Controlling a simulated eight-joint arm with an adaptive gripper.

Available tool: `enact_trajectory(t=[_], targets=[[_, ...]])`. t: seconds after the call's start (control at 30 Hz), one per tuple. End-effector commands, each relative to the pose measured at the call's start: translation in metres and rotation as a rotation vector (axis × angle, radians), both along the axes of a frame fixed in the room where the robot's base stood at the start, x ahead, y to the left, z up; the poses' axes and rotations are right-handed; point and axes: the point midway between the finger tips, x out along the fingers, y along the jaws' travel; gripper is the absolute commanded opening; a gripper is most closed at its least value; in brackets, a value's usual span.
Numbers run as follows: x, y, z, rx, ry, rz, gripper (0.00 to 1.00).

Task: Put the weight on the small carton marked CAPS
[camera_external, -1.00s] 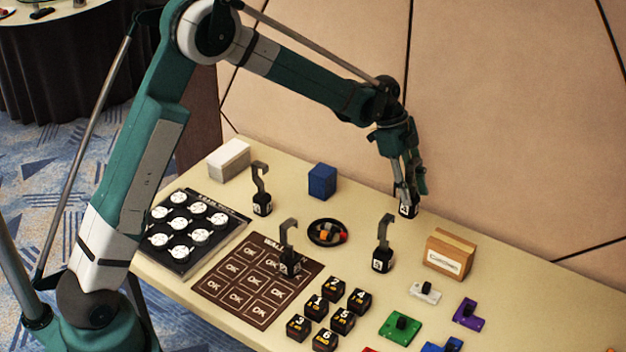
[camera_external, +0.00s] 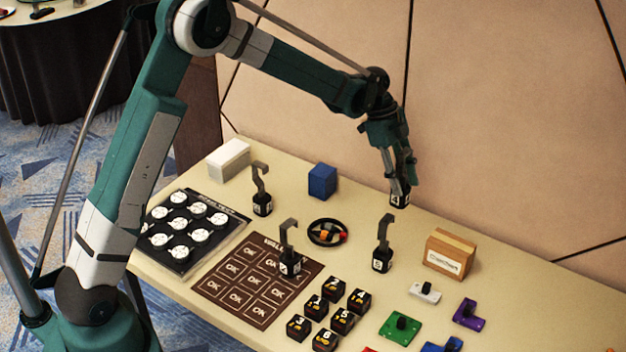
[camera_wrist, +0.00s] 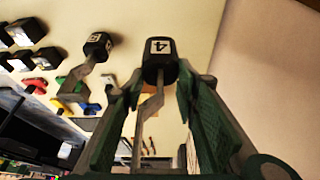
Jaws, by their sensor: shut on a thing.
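My gripper (camera_external: 399,180) is at the back of the table, shut on the grey hook of a black weight (camera_external: 399,199). In the wrist view the weight (camera_wrist: 160,62) shows a white label reading 4, and its hook runs between my fingers (camera_wrist: 150,115). I cannot tell whether its base clears the table. A brown carton (camera_external: 450,252) with a white label stands to the right and nearer; its small print is not readable. A blue box (camera_external: 322,181) and a white box (camera_external: 229,160) stand to the left; no CAPS marking is readable on them.
Other black hooked weights (camera_external: 382,258) stand on the table (camera_external: 360,215). A round black dish (camera_external: 327,233), a brown mat (camera_external: 255,285), several black numbered blocks (camera_external: 335,287) and coloured pieces (camera_external: 400,327) lie nearer. A panelled wall (camera_external: 510,120) rises behind.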

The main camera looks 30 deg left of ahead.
Motion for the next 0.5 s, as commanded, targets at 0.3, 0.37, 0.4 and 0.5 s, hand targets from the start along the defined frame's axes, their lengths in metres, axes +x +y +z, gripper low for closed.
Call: enact_trajectory(t=[0.3,0.37,0.4,0.5], targets=[[0.018,0.079,0.027,0.001,0.0,0.025,0.0],[0.02,0.095,0.031,0.002,0.0,0.029,0.0],[0.022,0.106,0.034,0.002,0.0,0.031,0.0],[0.026,0.132,0.042,0.002,0.0,0.039,0.0]])
